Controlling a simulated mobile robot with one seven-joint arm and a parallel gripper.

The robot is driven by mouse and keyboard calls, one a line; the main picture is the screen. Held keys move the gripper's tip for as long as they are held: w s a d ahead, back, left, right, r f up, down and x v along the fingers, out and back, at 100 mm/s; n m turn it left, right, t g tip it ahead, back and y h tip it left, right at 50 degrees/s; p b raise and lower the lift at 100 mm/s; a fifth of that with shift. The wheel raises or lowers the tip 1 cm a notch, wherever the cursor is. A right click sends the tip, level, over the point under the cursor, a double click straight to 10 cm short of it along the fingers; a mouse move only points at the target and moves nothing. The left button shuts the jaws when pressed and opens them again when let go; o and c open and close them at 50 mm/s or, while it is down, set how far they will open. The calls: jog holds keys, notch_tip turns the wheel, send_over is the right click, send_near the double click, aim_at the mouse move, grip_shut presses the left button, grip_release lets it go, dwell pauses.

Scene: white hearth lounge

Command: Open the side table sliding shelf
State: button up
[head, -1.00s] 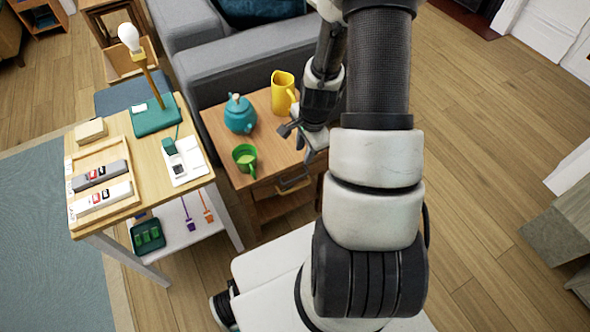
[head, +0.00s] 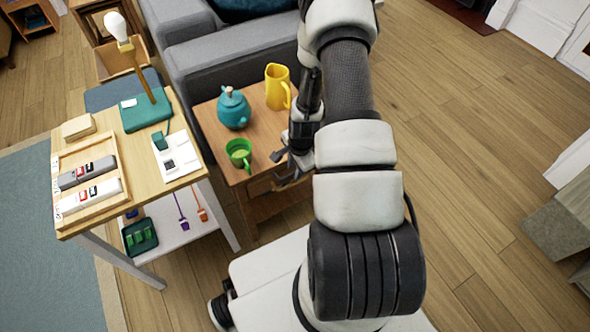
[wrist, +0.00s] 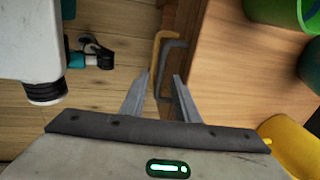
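The wooden side table (head: 207,118) stands in front of the grey sofa. Its front side, below the top, carries a dark bar handle (head: 288,182), partly hidden by my gripper. In the wrist view, a dark grey handle (wrist: 170,62) and a tan bent piece beside it show just beyond my fingertips, left of the tabletop (wrist: 232,75). I cannot tell which of the two belongs to the sliding shelf. My gripper (wrist: 161,78) is open, its two fingers apart and nothing clearly held. In the head view my gripper (head: 284,160) is at the table's front edge.
A teal teapot (head: 233,108), yellow pitcher (head: 277,88) and green cup (head: 239,152) stand on the side table. A taller desk (head: 130,160) with a lamp and trays is close on the left. Floor (head: 480,150) on the right is clear.

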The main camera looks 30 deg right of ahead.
jog(key=shift+f, duration=0.1)
grip_shut()
